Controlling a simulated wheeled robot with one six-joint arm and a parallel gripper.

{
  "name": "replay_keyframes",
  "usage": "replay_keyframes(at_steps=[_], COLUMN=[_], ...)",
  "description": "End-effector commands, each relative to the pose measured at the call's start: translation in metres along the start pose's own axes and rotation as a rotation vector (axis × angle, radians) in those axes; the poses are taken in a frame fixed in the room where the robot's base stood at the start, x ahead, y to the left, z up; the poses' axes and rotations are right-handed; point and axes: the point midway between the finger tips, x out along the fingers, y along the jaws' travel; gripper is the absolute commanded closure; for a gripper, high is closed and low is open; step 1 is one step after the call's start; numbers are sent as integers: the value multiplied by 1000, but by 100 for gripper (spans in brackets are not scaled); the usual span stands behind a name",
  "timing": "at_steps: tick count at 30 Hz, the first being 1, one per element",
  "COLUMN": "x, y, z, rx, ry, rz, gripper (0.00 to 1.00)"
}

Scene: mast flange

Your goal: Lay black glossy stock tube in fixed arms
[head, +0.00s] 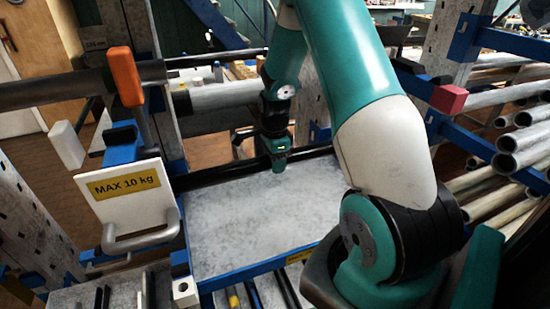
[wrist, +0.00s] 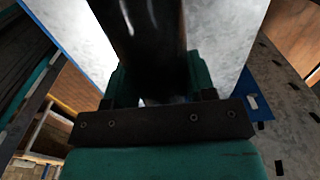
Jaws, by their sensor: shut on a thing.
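The black glossy stock tube (head: 222,172) lies crosswise in the head view, low along the back of a pale grey panel. My gripper (head: 279,163) is around it from above, near the middle of its visible length. In the wrist view the tube (wrist: 150,40) fills the space between the jaws of my gripper (wrist: 158,85), which are shut on it. Blue arms show at the left (head: 122,150) and at the right (head: 436,118). I cannot tell whether the tube touches either arm. My arm hides part of its right side.
A white "MAX 10 kg" plate (head: 128,190) and an orange upright handle (head: 126,76) stand at the left. A red block (head: 449,99) caps a blue arm. Several grey pipes (head: 525,138) are stacked at the right. The pale panel (head: 250,222) is clear in front.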

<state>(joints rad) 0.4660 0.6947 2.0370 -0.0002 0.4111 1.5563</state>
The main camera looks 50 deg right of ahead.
Motion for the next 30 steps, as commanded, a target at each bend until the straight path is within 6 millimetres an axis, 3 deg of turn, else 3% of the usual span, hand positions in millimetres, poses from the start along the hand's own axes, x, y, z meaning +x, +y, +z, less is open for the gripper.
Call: replay_keyframes(at_steps=[18, 30], x=[51, 56], y=[-1, -1], z=[0, 0], rx=[0, 0], ry=[0, 0], rz=[-2, -2], gripper=[90, 90])
